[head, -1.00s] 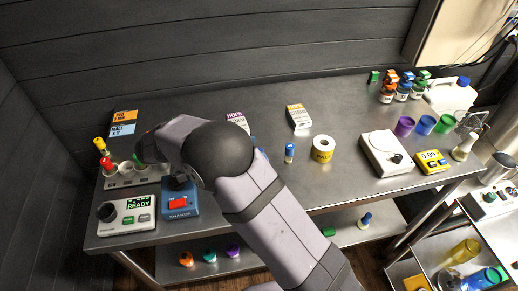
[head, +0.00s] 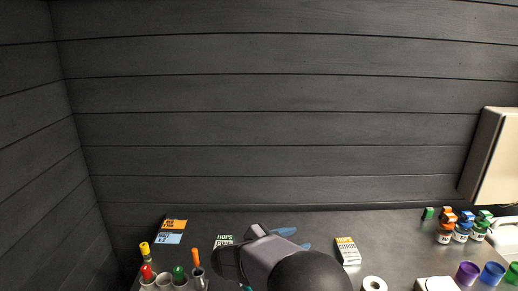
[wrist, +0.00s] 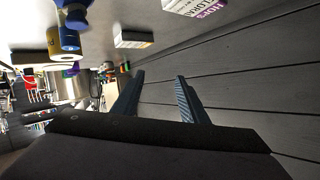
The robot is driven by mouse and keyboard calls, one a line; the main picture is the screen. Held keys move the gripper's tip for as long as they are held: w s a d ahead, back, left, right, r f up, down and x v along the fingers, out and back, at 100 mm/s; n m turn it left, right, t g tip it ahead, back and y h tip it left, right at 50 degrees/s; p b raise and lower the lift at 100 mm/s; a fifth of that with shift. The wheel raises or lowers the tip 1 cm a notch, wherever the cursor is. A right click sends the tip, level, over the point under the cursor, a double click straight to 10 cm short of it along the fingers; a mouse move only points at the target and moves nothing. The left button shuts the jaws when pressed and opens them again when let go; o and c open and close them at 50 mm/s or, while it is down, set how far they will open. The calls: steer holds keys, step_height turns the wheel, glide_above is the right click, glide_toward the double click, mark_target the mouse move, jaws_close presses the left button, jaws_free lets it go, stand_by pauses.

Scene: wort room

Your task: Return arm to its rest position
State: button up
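My gripper (head: 297,239) is over the back of the metal bench in the head view, between two hops boxes, with its blue fingers pointing right. In the wrist view my gripper (wrist: 160,76) has its two ribbed fingers spread apart with nothing between them. It is clear of the bench objects there, with the dark plank wall beyond. My own arm hides part of the bench in the head view.
A rack (head: 165,281) with several coloured-capped tubes stands at the left. A hops box (head: 347,251) stands right of my gripper, another (head: 224,241) left of it. A tape roll (head: 374,284) and several small bottles (head: 462,233) are at the right. The plank wall (head: 270,110) rises behind.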

steer(key=w+a+r+n+t+y, duration=0.2)
steer(key=w+a+n+t+y, duration=0.1)
steer(key=n+y, duration=0.25)
steer(key=s+f+n+g+y, duration=0.2)
steer(key=s+f, duration=0.1)
steer(key=s, duration=0.4)
steer(key=s+f+n+g+y+p, duration=0.1)
steer(key=s+f+n+g+y, duration=0.1)
steer(key=s, duration=0.5)
steer(key=s+d+f+n+g+y, duration=0.1)
steer(key=s+f+n+g+y, duration=0.1)
steer(key=s, duration=0.4)
steer(key=shift+s+f+g, duration=0.2)
steer(key=shift+f+g, duration=0.25)
steer(key=shift+f, duration=0.2)
steer(key=shift+s+f+g, duration=0.2)
steer(key=shift+f+g, duration=0.25)
steer(key=shift+f, duration=0.2)
steer(key=s+d+f+g+h, duration=0.1)
steer(key=s+d+g, duration=0.1)
steer(key=s, duration=0.5)
steer(key=s+d+f+n+g, duration=0.1)
steer(key=s+d+g, duration=0.1)
steer(key=s+d, duration=0.2)
steer(key=s, duration=0.3)
steer(key=shift+d+f+g+h, duration=0.2)
steer(key=shift+d+g+h, duration=0.05)
steer(key=shift+g+h, duration=0.1)
stand_by(2.4)
